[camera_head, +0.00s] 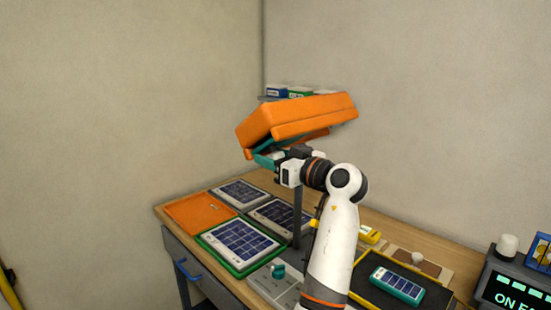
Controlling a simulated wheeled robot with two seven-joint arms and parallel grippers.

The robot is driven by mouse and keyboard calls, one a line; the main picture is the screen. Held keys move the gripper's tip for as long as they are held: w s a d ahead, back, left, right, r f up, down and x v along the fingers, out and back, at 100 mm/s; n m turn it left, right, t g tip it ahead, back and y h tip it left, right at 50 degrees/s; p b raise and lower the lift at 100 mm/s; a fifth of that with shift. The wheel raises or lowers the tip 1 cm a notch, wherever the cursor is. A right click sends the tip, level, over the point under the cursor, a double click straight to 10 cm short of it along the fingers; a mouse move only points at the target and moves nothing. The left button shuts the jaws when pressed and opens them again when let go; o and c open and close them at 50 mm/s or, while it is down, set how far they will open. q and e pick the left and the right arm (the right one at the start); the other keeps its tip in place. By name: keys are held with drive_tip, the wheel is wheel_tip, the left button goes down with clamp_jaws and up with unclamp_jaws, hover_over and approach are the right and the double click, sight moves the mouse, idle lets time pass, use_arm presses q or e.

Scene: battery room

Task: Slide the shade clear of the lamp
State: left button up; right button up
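The large orange lamp head (300,116) is tilted on a grey post (298,222) above the workbench. A teal piece (265,159) shows just under its lower left edge; I cannot tell whether it is the shade. A flat orange panel (192,214) with a small knob lies on the bench at the left. My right gripper is not in view.
Solar panels lie on the bench, one in a green frame (204,238). A grey base with a teal knob (278,270), a teal device (398,284) on a dark tray and a display box (510,292) stand in front and right.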

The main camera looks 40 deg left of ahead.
use_arm(q)
drive_tip(key=shift+w+d, duration=0.15)
drive_tip(key=shift+d, duration=0.15)
drive_tip(key=s+d+b, duration=0.1)
drive_tip(key=d+b, duration=0.2)
drive_tip(key=d, duration=0.8)
drive_tip(key=shift+d, duration=0.25)
drive_tip(key=shift+s+f, duration=0.1)
